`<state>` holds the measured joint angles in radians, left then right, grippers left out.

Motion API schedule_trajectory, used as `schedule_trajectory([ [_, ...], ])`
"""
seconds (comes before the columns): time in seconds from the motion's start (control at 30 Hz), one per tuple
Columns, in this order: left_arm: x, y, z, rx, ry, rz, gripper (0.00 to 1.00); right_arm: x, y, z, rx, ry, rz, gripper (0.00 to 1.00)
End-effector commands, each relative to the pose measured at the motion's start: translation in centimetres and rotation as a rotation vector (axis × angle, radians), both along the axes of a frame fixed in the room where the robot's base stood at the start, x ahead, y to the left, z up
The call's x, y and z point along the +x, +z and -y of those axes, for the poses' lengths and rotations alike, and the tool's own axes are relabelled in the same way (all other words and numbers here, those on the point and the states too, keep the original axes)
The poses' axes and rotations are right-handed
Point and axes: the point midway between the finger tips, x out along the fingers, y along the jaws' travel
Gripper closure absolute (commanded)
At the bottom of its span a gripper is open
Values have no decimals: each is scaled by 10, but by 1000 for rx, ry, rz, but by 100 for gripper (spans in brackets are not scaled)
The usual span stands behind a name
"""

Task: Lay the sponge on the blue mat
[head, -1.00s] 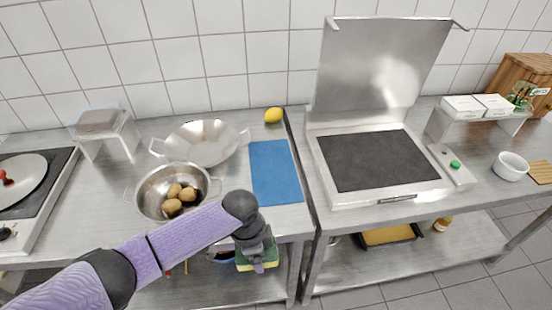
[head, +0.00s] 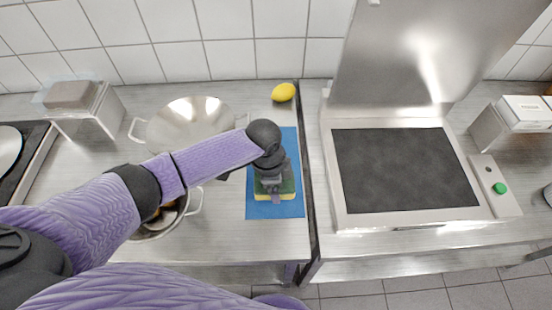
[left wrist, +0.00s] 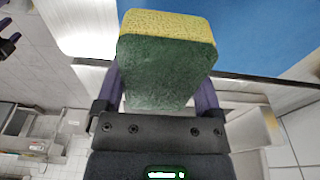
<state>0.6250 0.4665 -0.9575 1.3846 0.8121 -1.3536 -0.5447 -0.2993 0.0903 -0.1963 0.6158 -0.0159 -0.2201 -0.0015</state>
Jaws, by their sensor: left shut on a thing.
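The sponge, green with a yellow layer, shows in the head view (head: 284,195) over the blue mat (head: 257,208). My left gripper (head: 274,188) is shut on the sponge and covers part of it and of the mat. In the left wrist view the sponge (left wrist: 165,70) sits between the two fingers of my left gripper (left wrist: 160,95), and the blue mat (left wrist: 262,35) shows beyond it. I cannot tell whether the sponge touches the mat. My right gripper is not in view.
A lemon (head: 284,92) lies behind the mat. A wide metal bowl (head: 190,122) and a pot, partly hidden by my arm, stand to the left. A contact grill (head: 400,170) with its lid raised stands to the right, across a gap between counters.

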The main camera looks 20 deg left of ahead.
Motion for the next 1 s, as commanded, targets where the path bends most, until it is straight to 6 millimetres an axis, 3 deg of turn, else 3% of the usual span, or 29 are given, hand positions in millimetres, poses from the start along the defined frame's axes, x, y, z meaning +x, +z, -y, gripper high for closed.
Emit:
schedule_trajectory([
  [0.27,0,-9,0,0,0,-2,61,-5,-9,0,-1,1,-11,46],
  [0.67,-2,-61,0,0,0,-16,61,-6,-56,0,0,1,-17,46],
  [0.7,-2,-59,0,0,0,-15,9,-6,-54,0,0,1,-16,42],
  [0.73,-2,-56,0,0,0,-15,3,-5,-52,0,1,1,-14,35],
  [0.87,-2,-55,0,0,0,-14,0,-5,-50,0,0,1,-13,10],
  [1.0,-2,-55,0,0,0,-14,0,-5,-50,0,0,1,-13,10],
])
